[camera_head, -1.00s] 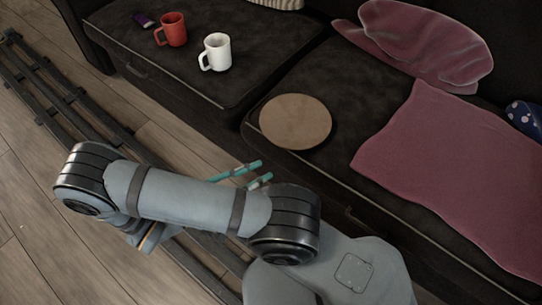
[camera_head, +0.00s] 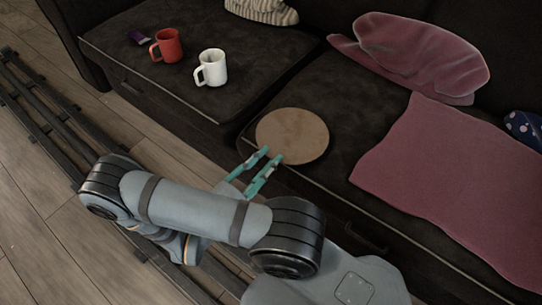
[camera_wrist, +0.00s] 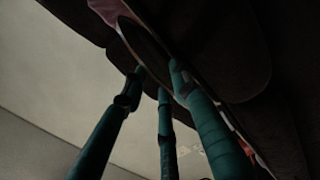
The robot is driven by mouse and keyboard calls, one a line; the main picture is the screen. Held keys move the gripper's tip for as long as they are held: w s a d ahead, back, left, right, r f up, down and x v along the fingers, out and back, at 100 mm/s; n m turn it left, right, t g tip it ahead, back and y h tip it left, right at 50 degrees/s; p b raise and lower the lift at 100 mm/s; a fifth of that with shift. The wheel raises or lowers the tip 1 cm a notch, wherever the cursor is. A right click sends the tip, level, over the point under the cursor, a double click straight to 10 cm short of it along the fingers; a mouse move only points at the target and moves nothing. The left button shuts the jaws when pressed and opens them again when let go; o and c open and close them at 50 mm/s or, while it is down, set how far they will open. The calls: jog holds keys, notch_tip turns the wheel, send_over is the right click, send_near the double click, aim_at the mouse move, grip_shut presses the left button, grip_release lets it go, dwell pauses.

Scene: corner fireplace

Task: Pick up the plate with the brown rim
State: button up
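A round, flat tan-brown plate (camera_head: 292,136) lies on the dark sofa seat, near the seat's front edge. I cannot make out a separate rim colour. My gripper (camera_head: 272,155) has teal fingers, spread apart with nothing between them. Their tips reach the plate's near left edge in the head view; I cannot tell whether they touch it. In the wrist view the fingers (camera_wrist: 157,72) point up toward a dark oval edge that looks like the plate (camera_wrist: 148,48). That view is dim.
A red mug (camera_head: 167,45) and a white mug (camera_head: 212,68) stand on the left seat, with a small purple item (camera_head: 138,38) beside them. A pink cloth (camera_head: 450,180) lies right of the plate. A pink cushion (camera_head: 420,58) and a striped cushion (camera_head: 262,10) are behind.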

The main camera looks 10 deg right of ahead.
jog(key=shift+w+d, duration=0.15)
jog(key=shift+w, duration=0.05)
grip_shut()
dwell(0.8)
jog(key=shift+r, duration=0.1)
dwell(0.7)
notch_tip(320, 180, up, 3)
jog(key=p, duration=0.2)
jog(key=shift+p, duration=0.35)
jog(key=shift+f, duration=0.3)
jog(key=s+a+r+p, duration=0.4)
jog(key=s+a+r, duration=0.1)
jog(key=s+a, duration=0.5)
